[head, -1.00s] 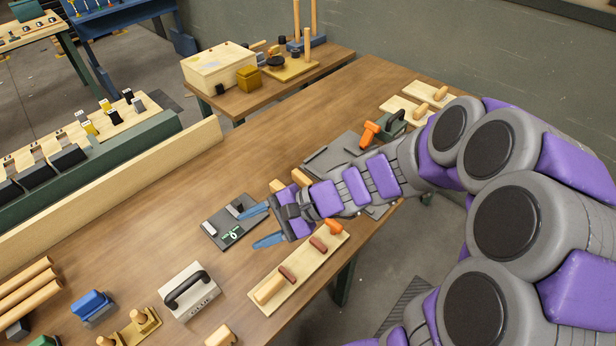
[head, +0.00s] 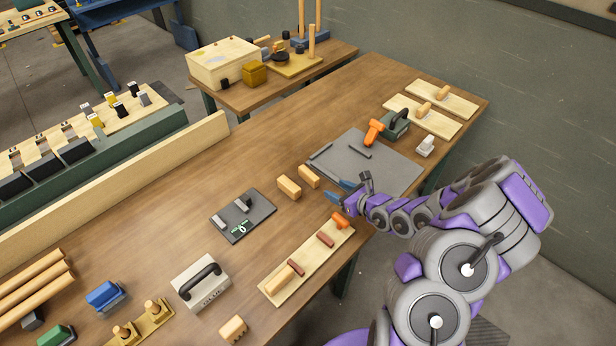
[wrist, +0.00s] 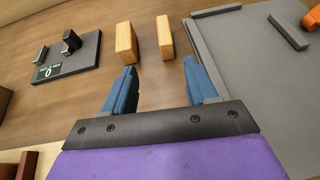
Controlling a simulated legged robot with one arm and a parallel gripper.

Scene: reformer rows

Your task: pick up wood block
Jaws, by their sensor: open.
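Two plain wood blocks lie side by side on the brown table, a left block (head: 289,187) and a right block (head: 308,176). In the wrist view the left block (wrist: 126,43) and the right block (wrist: 165,37) lie just beyond my fingertips, with a narrow gap between them. My gripper (head: 340,191) is open and empty, to the right of the blocks. Its blue fingers (wrist: 163,80) point toward the blocks and do not appear to enclose either one. The frames do not show which block the task means.
A grey mat (head: 385,165) lies right of the blocks, and a dark plate with small metal parts (head: 243,216) lies left.

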